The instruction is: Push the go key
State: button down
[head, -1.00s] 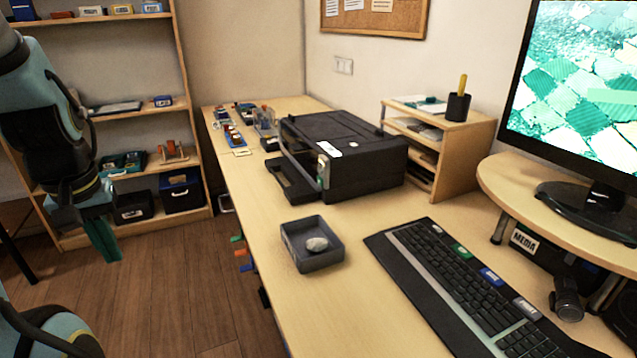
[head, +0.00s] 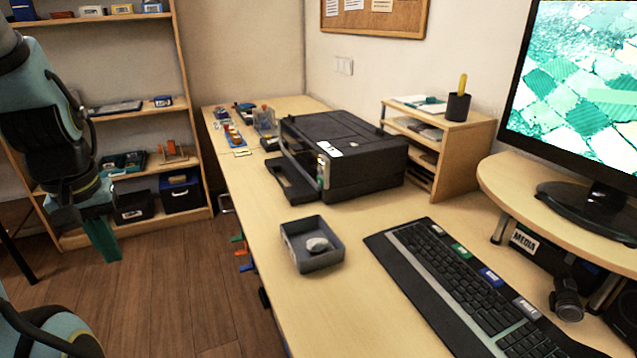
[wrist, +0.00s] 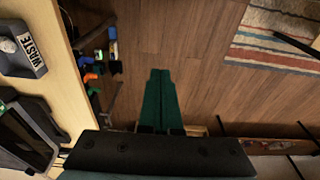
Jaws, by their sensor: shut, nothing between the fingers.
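The black keyboard (head: 405,262) lies on the desk at the front right. It has several large coloured caps along its upper part: a green one (head: 461,250), a blue one (head: 491,277) and pale grey ones (head: 527,308). Their lettering is too small to read, so I cannot tell for sure which is the go key. My gripper (head: 112,256) hangs over the floor at the left, well apart from the desk and keyboard. Its green fingers, pointing down, also show pressed together and empty in the wrist view (wrist: 160,72). The keyboard is outside the wrist view.
A grey tray (head: 328,262) with a stone (head: 317,245) stands left of the keyboard; its label reads WASTE in the wrist view. A black printer (head: 345,150) and wooden organiser (head: 470,150) stand behind. A monitor stand (head: 530,190) is at the right. Coloured hooks line the desk's left edge.

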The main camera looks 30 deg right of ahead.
aim_at(320, 181)
jog(key=w+d+f+m+t+h+p, duration=0.1)
jog(key=w+d+f+m+h+p, duration=0.1)
jog(key=w+d+f+m, duration=0.45)
jog(key=w+d+f+m+t+h+p, duration=0.1)
jog(key=w+d+f+m+t+h, duration=0.15)
jog(key=w+d+m, duration=0.45)
jog(key=w+d+f+h, duration=0.1)
jog(key=d, duration=0.4)
jog(key=w+d+f+m+h+p, duration=0.1)
jog(key=d+h, duration=0.1)
jog(key=d, duration=0.4)
jog(key=w+d+f+m+h, duration=0.1)
jog(key=d+f, duration=0.1)
jog(key=d, duration=0.3)
jog(key=shift+w+d+t+p, duration=0.15)
jog(key=shift+w+t+p, duration=0.1)
jog(key=shift+w+p, duration=0.1)
jog(key=d+t+h, duration=0.1)
jog(key=d, duration=0.1)
jog(key=w+d+r+t+h+p, duration=0.1)
jog(key=d, duration=0.2)
jog(key=d+m+t+h, duration=0.1)
jog(key=d, duration=0.1)
jog(key=shift+w+d+r+h, duration=0.15)
jog(key=shift+w+d+h, duration=0.1)
jog(key=shift+d+h, duration=0.15)
jog(key=shift+w+d+r+t+h+p, duration=0.3)
jog(key=shift+d+t+p, duration=0.1)
jog(key=shift+t, duration=0.3)
jog(key=shift+d, duration=0.1)
